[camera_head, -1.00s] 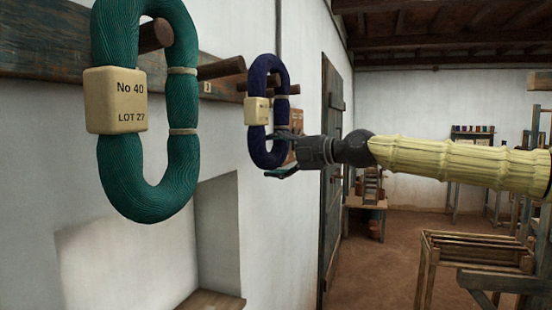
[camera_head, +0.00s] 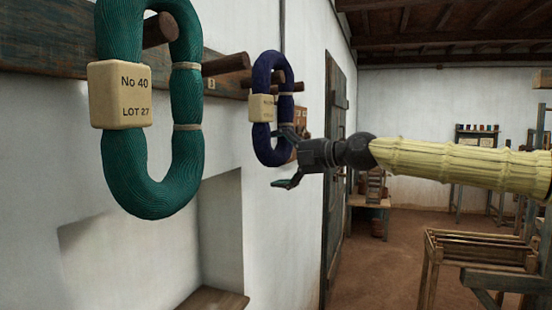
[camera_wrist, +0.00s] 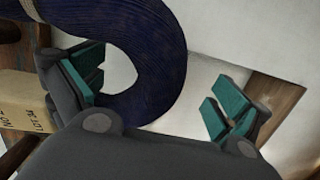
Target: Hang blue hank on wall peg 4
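The blue hank (camera_head: 262,142) is a dark blue loop with a cream tag (camera_head: 262,108). It hangs on a wooden peg (camera_head: 290,87) on the wall rail, past the green hank. My gripper (camera_head: 284,158) is beside the lower right part of the hank, with its fingers spread apart. In the wrist view, the hank's curved lower end (camera_wrist: 150,85) lies near the left finger, and the right finger stands well clear of it. My gripper (camera_wrist: 150,95) is open with nothing clamped between its pads. Whether the left finger touches the hank cannot be told.
A green hank (camera_head: 186,100) with a No 40 tag hangs nearest on the left. An empty peg (camera_head: 226,64) juts out between the hanks. A wall niche (camera_head: 150,235) lies below, and a dark door (camera_head: 335,150) stands beyond. A wooden frame (camera_head: 480,250) stands at right.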

